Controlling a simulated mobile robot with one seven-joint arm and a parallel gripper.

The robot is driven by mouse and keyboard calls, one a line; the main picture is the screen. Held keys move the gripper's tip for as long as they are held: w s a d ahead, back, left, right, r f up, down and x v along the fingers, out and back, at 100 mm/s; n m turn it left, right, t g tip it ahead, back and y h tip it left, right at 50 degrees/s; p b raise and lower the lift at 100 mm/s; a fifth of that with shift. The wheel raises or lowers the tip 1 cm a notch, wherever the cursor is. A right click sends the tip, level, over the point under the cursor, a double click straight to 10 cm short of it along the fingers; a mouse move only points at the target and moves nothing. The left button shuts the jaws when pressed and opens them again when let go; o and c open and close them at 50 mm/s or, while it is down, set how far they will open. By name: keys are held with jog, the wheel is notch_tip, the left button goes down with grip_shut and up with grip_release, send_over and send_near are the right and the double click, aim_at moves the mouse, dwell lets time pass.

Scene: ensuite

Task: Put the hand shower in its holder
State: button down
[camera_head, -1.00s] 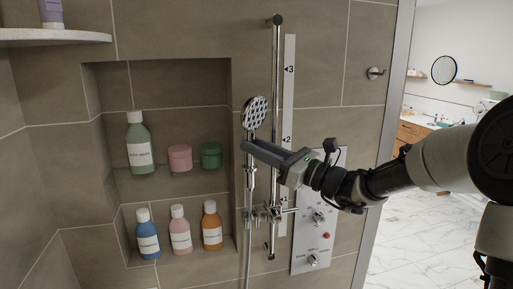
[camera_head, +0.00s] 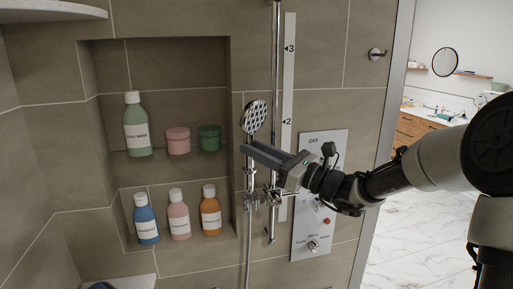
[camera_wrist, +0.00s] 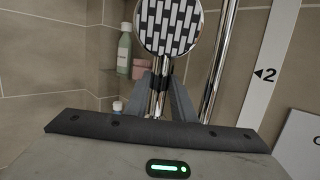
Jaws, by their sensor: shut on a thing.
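The hand shower has a round, chrome-rimmed head (camera_head: 254,117) with a dark-and-light patterned face. It is upright, head on top, in front of the tiled wall; the head fills the top centre of the wrist view (camera_wrist: 168,25). My gripper (camera_head: 247,150) is shut on its chrome handle just below the head; both fingers flank the handle in the wrist view (camera_wrist: 161,88). A chrome bracket with knobs (camera_head: 270,197) sits low on the vertical rail (camera_head: 276,80), below my gripper. The handle's lower end appears close to the bracket; I cannot tell whether it is seated.
A wall niche (camera_head: 180,72) at left holds several bottles and two jars. A control panel (camera_head: 335,190) with dials is right of the rail, partly behind my arm. A white marked strip (camera_head: 288,80) runs beside the rail. A wall hook (camera_head: 377,54) is upper right.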

jog(key=shift+f+b, duration=2)
jog(key=shift+f, duration=1.5)
jog(key=c, duration=1.4)
grip_release()
jog(key=shift+f, duration=0.1)
